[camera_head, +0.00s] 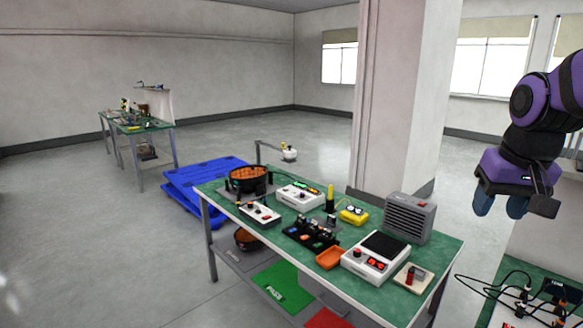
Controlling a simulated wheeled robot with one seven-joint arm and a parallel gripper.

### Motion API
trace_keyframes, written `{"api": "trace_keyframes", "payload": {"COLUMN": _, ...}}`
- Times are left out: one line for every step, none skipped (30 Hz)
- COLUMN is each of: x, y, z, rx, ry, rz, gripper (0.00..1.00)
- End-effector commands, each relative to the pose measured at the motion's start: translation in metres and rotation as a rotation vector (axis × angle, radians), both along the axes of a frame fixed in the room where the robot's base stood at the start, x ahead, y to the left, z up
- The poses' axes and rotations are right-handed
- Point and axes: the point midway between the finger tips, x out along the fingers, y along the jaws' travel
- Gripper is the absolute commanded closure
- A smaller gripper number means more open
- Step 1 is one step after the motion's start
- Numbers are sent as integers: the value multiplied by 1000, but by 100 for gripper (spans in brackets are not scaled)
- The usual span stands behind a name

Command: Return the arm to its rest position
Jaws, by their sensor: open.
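My arm is at the right edge, with purple and black links. My gripper (499,205) hangs from it, pointing down, with two blue fingers apart. Nothing shows between the fingers. It is in the air to the right of the green-topped table (448,247) and above a second bench at the lower right. The upper part of my arm is cut off by the picture edge.
The table holds a grey box (408,217), a white device with a black pad (374,257), an orange tray (330,257) and a round pan (247,180). A pillar (398,100) stands behind. Cables lie lower right.

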Motion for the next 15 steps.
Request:
{"api": "trace_keyframes", "payload": {"x": -12, "y": 10, "z": 7, "rx": -7, "ry": -27, "rz": 29, "gripper": 51}}
{"api": "trace_keyframes", "payload": {"x": -19, "y": 15, "z": 11, "rx": -10, "ry": -40, "rz": 44, "gripper": 51}}
{"api": "trace_keyframes", "payload": {"x": -28, "y": 21, "z": 14, "rx": -14, "ry": -57, "rz": 65, "gripper": 51}}
{"api": "trace_keyframes", "payload": {"x": -35, "y": 26, "z": 17, "rx": -17, "ry": -70, "rz": 80, "gripper": 51}}
{"api": "trace_keyframes", "payload": {"x": -42, "y": 30, "z": 19, "rx": -19, "ry": -83, "rz": 95, "gripper": 51}}
{"api": "trace_keyframes", "payload": {"x": -51, "y": 35, "z": 21, "rx": -22, "ry": -99, "rz": 116, "gripper": 51}}
{"api": "trace_keyframes", "payload": {"x": -58, "y": 39, "z": 23, "rx": -24, "ry": -112, "rz": 132, "gripper": 51}}
{"api": "trace_keyframes", "payload": {"x": -64, "y": 43, "z": 25, "rx": -27, "ry": -124, "rz": 145, "gripper": 51}}
{"api": "trace_keyframes", "payload": {"x": -73, "y": 47, "z": 26, "rx": -29, "ry": -138, "rz": 164, "gripper": 51}}
{"api": "trace_keyframes", "payload": {"x": -79, "y": 50, "z": 27, "rx": -30, "ry": -150, "rz": 177, "gripper": 51}}
{"api": "trace_keyframes", "payload": {"x": -84, "y": 52, "z": 28, "rx": -32, "ry": -161, "rz": 188, "gripper": 51}}
{"api": "trace_keyframes", "payload": {"x": -90, "y": 55, "z": 28, "rx": -33, "ry": -172, "rz": 202, "gripper": 51}}
{"api": "trace_keyframes", "payload": {"x": -95, "y": 56, "z": 28, "rx": -34, "ry": -180, "rz": 211, "gripper": 51}}
{"api": "trace_keyframes", "payload": {"x": -98, "y": 58, "z": 28, "rx": -34, "ry": -187, "rz": 220, "gripper": 51}}
{"api": "trace_keyframes", "payload": {"x": -102, "y": 60, "z": 28, "rx": -35, "ry": -194, "rz": 229, "gripper": 51}}
